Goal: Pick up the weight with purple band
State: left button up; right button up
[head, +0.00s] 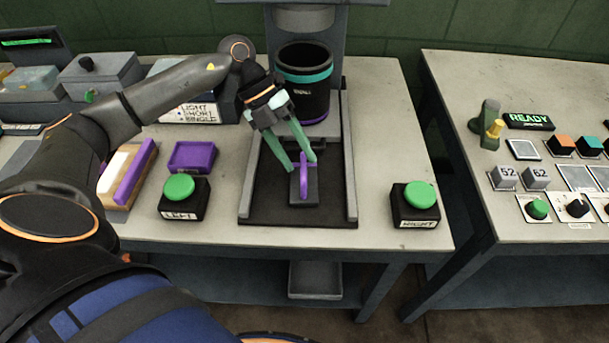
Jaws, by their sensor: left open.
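The fingertips are around the top of the purple band, one on each side. I cannot tell whether they touch it. My right gripper is not in view.
A green LEFT button (179,187) and a green RIGHT button (419,194) flank the plate. A purple tray (192,157) lies at left. A second table (460,90) with controls stands at right.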

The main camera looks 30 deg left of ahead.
aim_at(302, 164)
pick_arm(q)
jog(key=x, duration=0.3)
jog(key=shift+d+f, duration=0.15)
grip_shut()
dwell(0.3)
dwell(1.0)
